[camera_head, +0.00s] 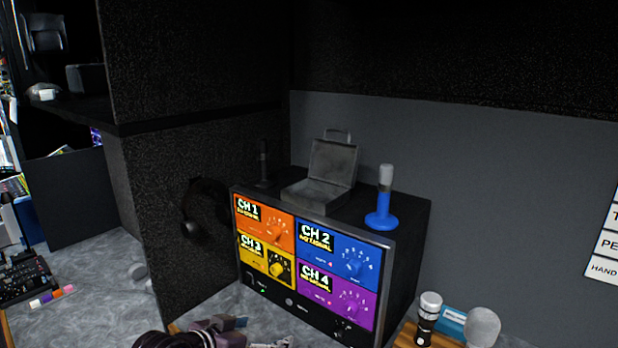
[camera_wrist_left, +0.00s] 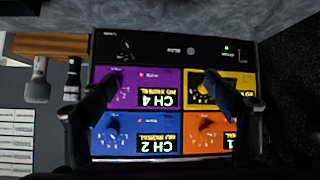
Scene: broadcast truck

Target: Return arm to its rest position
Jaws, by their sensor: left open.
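My left gripper (camera_head: 258,333) shows at the bottom edge of the head view, low in front of the channel box (camera_head: 290,303); part of it is cut off by the frame. In the left wrist view its two dark fingers (camera_wrist_left: 161,83) are spread wide with nothing between them. Behind them the box's front panel (camera_wrist_left: 150,50) appears upside down, with orange, blue, yellow and purple channel squares. I cannot tell any contact between fingers and panel. My right gripper is in neither view.
On the box stand a small open grey case (camera_head: 325,180), a blue stand (camera_head: 382,215) and a dark stand (camera_head: 263,165). A wooden holder (camera_head: 408,338) with microphones (camera_head: 428,310) is at right. Headphones (camera_head: 200,205) hang on the dark partition. The grey counter at left has bare room.

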